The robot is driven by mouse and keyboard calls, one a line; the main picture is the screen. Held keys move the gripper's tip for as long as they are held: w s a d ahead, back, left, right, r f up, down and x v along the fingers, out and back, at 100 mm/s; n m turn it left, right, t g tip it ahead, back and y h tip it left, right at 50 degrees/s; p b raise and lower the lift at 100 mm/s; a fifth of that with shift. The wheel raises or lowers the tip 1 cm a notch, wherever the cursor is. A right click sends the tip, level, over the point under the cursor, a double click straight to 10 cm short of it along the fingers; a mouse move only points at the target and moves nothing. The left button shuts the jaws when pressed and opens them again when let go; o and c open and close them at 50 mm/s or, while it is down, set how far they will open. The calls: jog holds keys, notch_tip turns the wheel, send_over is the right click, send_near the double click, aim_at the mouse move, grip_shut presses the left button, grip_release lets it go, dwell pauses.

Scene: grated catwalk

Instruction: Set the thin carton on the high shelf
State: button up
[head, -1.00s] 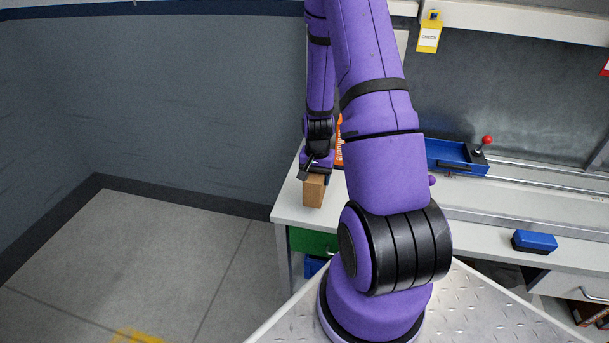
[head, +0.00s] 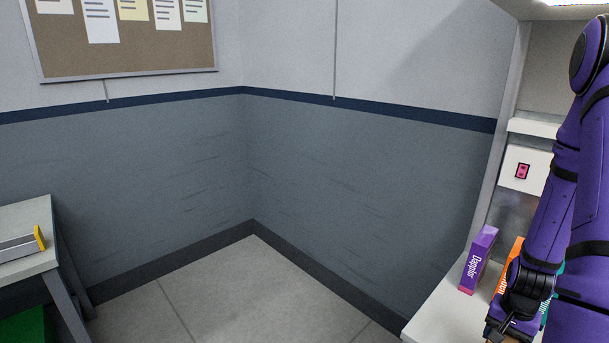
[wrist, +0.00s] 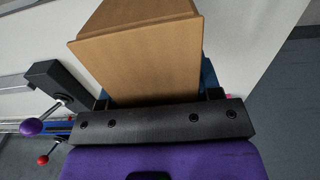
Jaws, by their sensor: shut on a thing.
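The brown carton (wrist: 150,60) fills the upper middle of the wrist view. My gripper (wrist: 160,110) is shut on it, with the dark palm bar close against its near end. In the head view my gripper (head: 508,328) is at the lower right, over the white bench, partly cut off by the frame; the carton is barely visible there. A white shelf board (head: 538,127) shows at the right behind my arm, and a higher board edge (head: 560,10) at the top right. I cannot tell which is the high shelf.
A purple box (head: 478,259) and an orange box (head: 507,268) stand upright on the white bench (head: 440,310), close to my gripper. A grey table (head: 25,225) is at the left. The floor between is clear. A pinboard (head: 125,40) hangs on the wall.

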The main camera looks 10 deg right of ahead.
jog(key=w+a+n, duration=0.3)
jog(key=w+a, duration=0.2)
jog(key=w, duration=0.4)
jog(key=w+a+n, duration=0.3)
jog(key=w+a, duration=0.2)
jog(key=w, duration=0.3)
jog(key=w+a+n, duration=0.5)
jog(key=w+a, duration=0.5)
jog(key=a, duration=0.5)
jog(key=shift+w+f, duration=0.15)
jog(key=shift+w, duration=0.25)
